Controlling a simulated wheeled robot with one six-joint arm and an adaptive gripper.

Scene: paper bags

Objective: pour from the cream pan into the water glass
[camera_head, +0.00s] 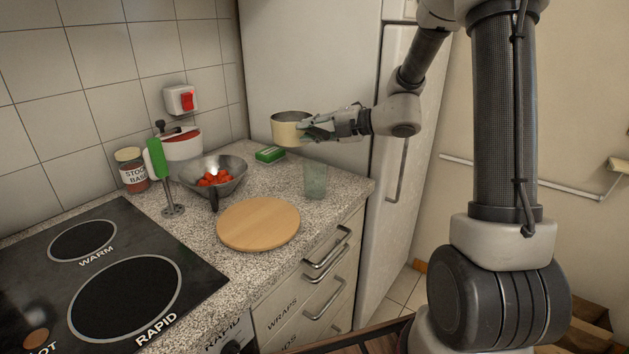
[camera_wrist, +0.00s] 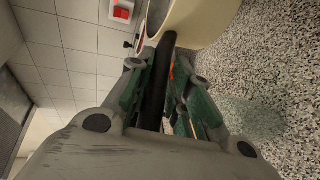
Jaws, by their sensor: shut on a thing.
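The cream pan (camera_head: 287,130) is held in the air above the counter, near the fridge side, and looks about upright. My gripper (camera_head: 318,128) is shut on its dark handle. In the wrist view the handle (camera_wrist: 157,85) runs between the fingers of my gripper (camera_wrist: 165,85) to the cream pan (camera_wrist: 204,20) at the top. The pan's contents cannot be made out. The water glass (camera_head: 315,180) stands upright on the counter near its right edge, below and a little right of the pan, apart from it. In the wrist view the glass (camera_wrist: 250,118) shows faintly at right.
A round wooden board (camera_head: 258,224) lies in front of the glass. A metal bowl with red pieces (camera_head: 232,166), a green hand blender (camera_head: 156,158), a stock jar (camera_head: 131,170) and a green box (camera_head: 270,155) stand behind and left. The black hob (camera_head: 60,290) fills the left.

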